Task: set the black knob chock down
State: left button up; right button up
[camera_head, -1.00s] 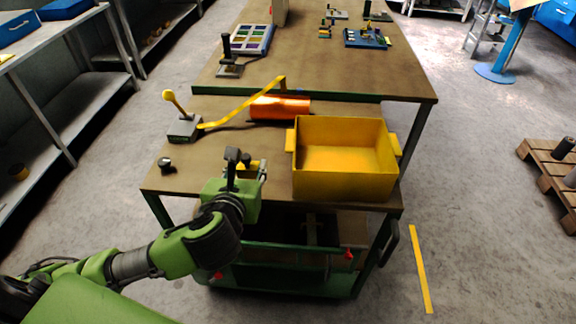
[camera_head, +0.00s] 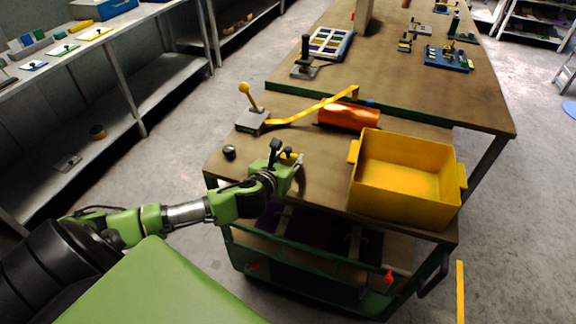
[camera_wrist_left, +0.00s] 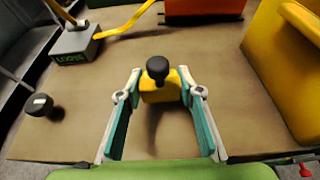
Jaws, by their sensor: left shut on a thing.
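The black knob chock, a yellow block with a round black knob on top, is between the fingers of my left gripper (camera_wrist_left: 160,88) in the left wrist view. Its yellow body (camera_wrist_left: 172,92) is upright, with the knob up. In the head view my left gripper (camera_head: 288,162) is over the near left part of the lower bench top (camera_head: 320,160), and a bit of the chock's yellow (camera_head: 290,157) shows between the fingers. The gripper is shut on the chock. A shadow lies below it, and I cannot tell whether its underside touches the bench. My right gripper is not in view.
A small black knob piece (camera_head: 229,152) stands to the left. A grey box with a yellow ball lever (camera_head: 252,120), a yellow bar (camera_head: 318,106) and an orange cylinder (camera_head: 348,116) lie behind. A yellow bin (camera_head: 404,202) stands right. Bare bench surrounds the gripper.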

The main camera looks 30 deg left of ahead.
pick_arm(q)
jog(key=shift+w+a+f, duration=0.1)
jog(key=shift+a+f, duration=0.05)
jog(key=shift+f, duration=1.55)
jog(key=shift+f, duration=0.1)
jog(key=shift+f, duration=0.1)
jog(key=o, duration=1.1)
jog(key=shift+r, duration=0.25)
jog(key=v, duration=1.2)
